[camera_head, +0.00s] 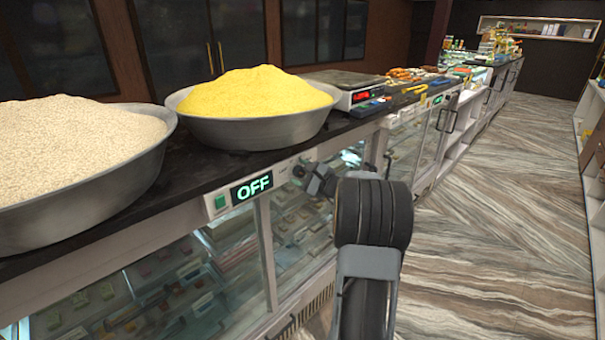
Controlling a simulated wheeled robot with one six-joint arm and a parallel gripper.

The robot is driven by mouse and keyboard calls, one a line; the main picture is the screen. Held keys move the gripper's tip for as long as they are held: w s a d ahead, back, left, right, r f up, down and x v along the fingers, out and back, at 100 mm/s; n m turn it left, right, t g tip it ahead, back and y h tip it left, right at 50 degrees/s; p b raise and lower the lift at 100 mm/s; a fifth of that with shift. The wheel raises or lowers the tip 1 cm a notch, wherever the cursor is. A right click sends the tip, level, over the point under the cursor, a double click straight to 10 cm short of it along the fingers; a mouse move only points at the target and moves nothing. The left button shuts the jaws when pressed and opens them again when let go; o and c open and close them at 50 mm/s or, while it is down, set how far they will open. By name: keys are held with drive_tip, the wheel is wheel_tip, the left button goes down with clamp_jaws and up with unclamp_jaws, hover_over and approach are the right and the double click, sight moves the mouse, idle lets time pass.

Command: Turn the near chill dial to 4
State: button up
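The near chill display (252,188) on the counter's front panel reads OFF in pale green letters. A small green switch (220,201) sits just left of it. My gripper (304,172) is at the panel just right of the display, close to its face. The near chill dial is not clearly visible; my gripper covers that part of the panel. Whether the fingers touch or hold anything there cannot be made out. My dark arm rises from the bottom, right of centre, and hides the panel and glass behind it.
Two wide metal bowls stand on the dark counter top, one with pale grains (75,140) and one with yellow grains (255,92). Glass cases line the counter below. The striped floor (500,210) at right is clear.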

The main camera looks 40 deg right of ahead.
drive_tip(key=c, duration=0.7)
drive_tip(key=shift+c, duration=0.2)
drive_tip(key=m, duration=0.3)
drive_tip(key=shift+m, duration=2.6)
drive_tip(key=o, duration=0.9)
drive_tip(key=shift+d, duration=0.1)
